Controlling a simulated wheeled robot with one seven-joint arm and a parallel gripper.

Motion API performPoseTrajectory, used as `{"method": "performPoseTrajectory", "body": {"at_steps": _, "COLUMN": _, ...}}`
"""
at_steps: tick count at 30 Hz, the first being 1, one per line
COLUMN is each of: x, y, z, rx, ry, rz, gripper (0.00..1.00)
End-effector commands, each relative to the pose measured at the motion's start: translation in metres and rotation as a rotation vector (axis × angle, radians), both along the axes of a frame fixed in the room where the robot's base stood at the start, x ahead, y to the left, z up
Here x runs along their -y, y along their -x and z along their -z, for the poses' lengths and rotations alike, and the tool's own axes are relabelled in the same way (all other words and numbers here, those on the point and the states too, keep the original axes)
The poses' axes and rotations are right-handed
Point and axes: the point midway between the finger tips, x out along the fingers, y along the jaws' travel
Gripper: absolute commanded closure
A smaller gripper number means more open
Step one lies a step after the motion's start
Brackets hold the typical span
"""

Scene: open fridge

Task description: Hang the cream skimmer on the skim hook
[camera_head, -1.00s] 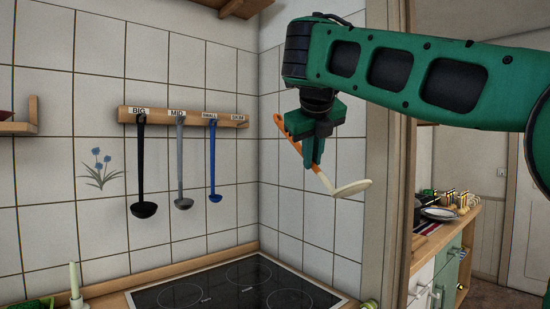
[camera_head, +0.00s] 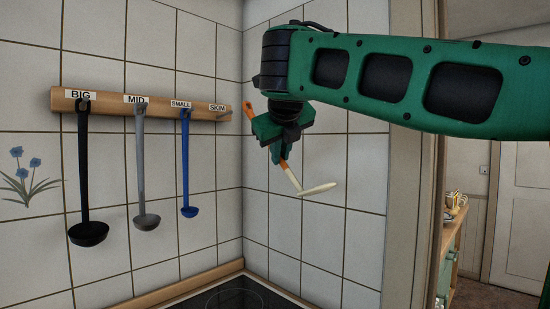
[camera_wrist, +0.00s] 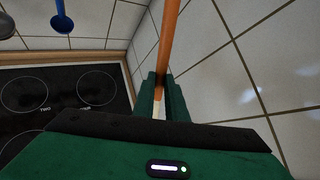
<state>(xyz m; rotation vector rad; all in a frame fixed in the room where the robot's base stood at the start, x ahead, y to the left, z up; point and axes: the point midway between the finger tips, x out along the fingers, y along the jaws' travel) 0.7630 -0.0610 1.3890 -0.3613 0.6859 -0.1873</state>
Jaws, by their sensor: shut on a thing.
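The cream skimmer (camera_head: 317,190) has a flat cream head and an orange handle. It hangs tilted, head down to the right, in the head view. My gripper (camera_head: 279,156) is shut on its handle; in the wrist view the orange handle (camera_wrist: 169,45) runs up between the fingers (camera_wrist: 166,90). The skim hook (camera_head: 229,107) is at the right end of the wooden rack (camera_head: 150,108), by the SKIM label, with nothing hanging on it. The skimmer is right of the hook and apart from it in the picture.
A black ladle (camera_head: 85,190), a grey ladle (camera_head: 141,180) and a blue ladle (camera_head: 186,165) hang on the BIG, MID and SMALL hooks. A black cooktop (camera_head: 238,298) lies below. The tiled wall corner is close behind my gripper.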

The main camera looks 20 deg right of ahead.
Motion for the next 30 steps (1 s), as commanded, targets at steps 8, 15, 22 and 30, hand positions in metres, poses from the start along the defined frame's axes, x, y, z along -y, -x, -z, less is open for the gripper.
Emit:
{"method": "performPoseTrajectory", "body": {"at_steps": 8, "x": -0.002, "y": -0.011, "z": 0.002, "rx": -0.002, "ry": 0.001, "rz": 0.004, "gripper": 1.00}}
{"method": "performPoseTrajectory", "body": {"at_steps": 15, "x": -0.006, "y": -0.023, "z": 0.003, "rx": 0.000, "ry": 0.000, "rz": 0.004, "gripper": 1.00}}
{"method": "performPoseTrajectory", "body": {"at_steps": 22, "x": -0.010, "y": -0.033, "z": 0.003, "rx": 0.000, "ry": 0.001, "rz": 0.005, "gripper": 1.00}}
{"method": "performPoseTrajectory", "body": {"at_steps": 30, "x": -0.015, "y": -0.046, "z": 0.005, "rx": -0.001, "ry": 0.000, "rz": 0.005, "gripper": 1.00}}
